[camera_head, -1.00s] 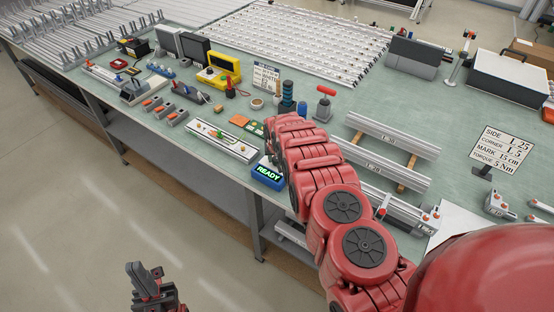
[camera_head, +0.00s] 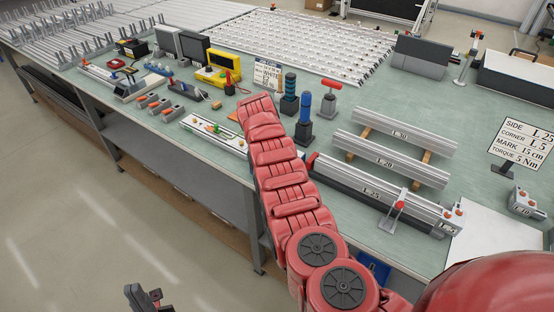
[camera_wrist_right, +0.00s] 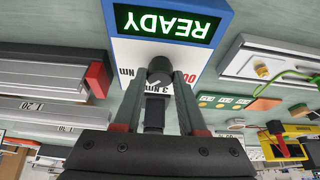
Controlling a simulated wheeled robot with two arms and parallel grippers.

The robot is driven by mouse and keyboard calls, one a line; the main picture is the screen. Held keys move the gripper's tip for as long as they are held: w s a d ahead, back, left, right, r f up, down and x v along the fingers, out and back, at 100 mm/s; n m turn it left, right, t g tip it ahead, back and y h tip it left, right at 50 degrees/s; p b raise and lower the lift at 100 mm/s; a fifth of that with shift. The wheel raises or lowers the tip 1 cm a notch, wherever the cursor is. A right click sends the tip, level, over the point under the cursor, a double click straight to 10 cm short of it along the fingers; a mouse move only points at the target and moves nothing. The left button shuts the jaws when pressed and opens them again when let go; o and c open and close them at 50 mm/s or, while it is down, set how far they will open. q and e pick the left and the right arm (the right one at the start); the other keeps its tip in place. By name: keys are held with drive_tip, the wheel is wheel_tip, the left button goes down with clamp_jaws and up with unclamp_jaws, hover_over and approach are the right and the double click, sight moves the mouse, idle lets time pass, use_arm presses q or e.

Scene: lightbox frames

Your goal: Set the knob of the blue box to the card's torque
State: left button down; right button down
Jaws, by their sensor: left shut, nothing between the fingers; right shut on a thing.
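The torque card (camera_head: 522,145) stands at the right of the bench and reads SIDE L 25, CORNER L 5, MARK 15 cm, TORQUE 5 Nm. In the right wrist view the blue box (camera_wrist_right: 222,45) shows a green READY display, upside down, above a white face. Its dark knob (camera_wrist_right: 159,66) is between the fingertips of my right gripper (camera_wrist_right: 161,76), which is shut on it. A "3 Nm" label shows just below the knob; the exact setting is unclear. In the head view my right arm hides the box and right gripper. My left gripper (camera_head: 143,297) is shut and empty, low at the left, off the bench.
Aluminium profiles (camera_head: 395,150) and a clamped rail (camera_head: 375,190) lie right of my right arm. Two dark-based drivers (camera_head: 303,125) and a red-handled tool (camera_head: 328,100) stand beyond it. The floor at the left is clear.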

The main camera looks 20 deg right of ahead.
drive_tip(key=shift+f+m+g+b, duration=0.3)
drive_tip(key=shift+m+b, duration=0.3)
drive_tip(key=shift+b, duration=1.3)
drive_tip(key=shift+r+b, duration=0.15)
drive_tip(key=shift+b, duration=0.4)
drive_tip(key=shift+c, duration=2.3)
unclamp_jaws()
drive_tip(key=shift+r, duration=0.1)
